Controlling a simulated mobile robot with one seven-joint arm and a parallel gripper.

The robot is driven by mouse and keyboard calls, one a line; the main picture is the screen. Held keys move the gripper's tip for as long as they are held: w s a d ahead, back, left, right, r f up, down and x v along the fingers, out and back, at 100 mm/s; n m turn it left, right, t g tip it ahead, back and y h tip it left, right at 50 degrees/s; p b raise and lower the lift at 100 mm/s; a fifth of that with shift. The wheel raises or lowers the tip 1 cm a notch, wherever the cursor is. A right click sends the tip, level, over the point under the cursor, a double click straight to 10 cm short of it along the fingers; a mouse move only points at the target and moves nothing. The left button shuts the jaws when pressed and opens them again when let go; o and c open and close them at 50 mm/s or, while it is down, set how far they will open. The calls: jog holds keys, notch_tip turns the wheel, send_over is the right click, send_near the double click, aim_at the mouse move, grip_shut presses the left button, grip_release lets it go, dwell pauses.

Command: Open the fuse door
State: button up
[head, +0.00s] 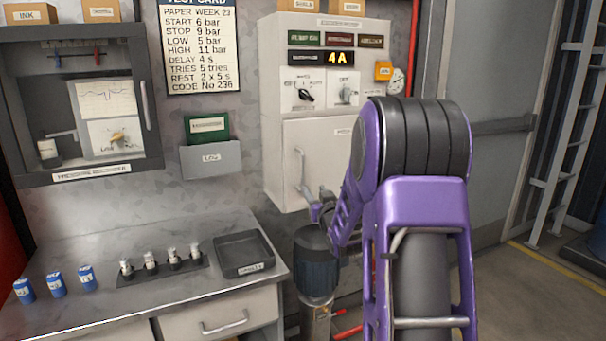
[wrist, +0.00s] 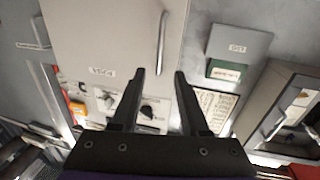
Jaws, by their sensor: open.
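The fuse door (head: 320,165) is the pale lower front of the grey control cabinet, and it looks closed. Its upright bar handle (head: 299,168) is on the door's left side. In the wrist view, which is upside down, the door (wrist: 95,35) fills the upper left and the handle (wrist: 161,42) stands at top centre. My gripper (head: 317,195) is in front of the door's lower part, partly hidden by my arm. In the wrist view my gripper (wrist: 160,72) has its fingers apart, with the handle lined up between the tips. Whether they touch it I cannot tell.
A dark pump motor (head: 316,262) stands below the door. A wall pocket (head: 211,159) holds a green card. Switches (head: 305,95) sit above the door.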

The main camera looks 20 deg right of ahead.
aim_at(303, 173)
jog(key=w, duration=0.5)
jog(key=w+d, duration=0.1)
jog(key=w, duration=0.4)
jog(key=w+d, duration=0.1)
jog(key=w, duration=0.4)
jog(key=shift+d, duration=0.2)
jog(key=shift+c, duration=0.2)
grip_shut()
dwell(0.7)
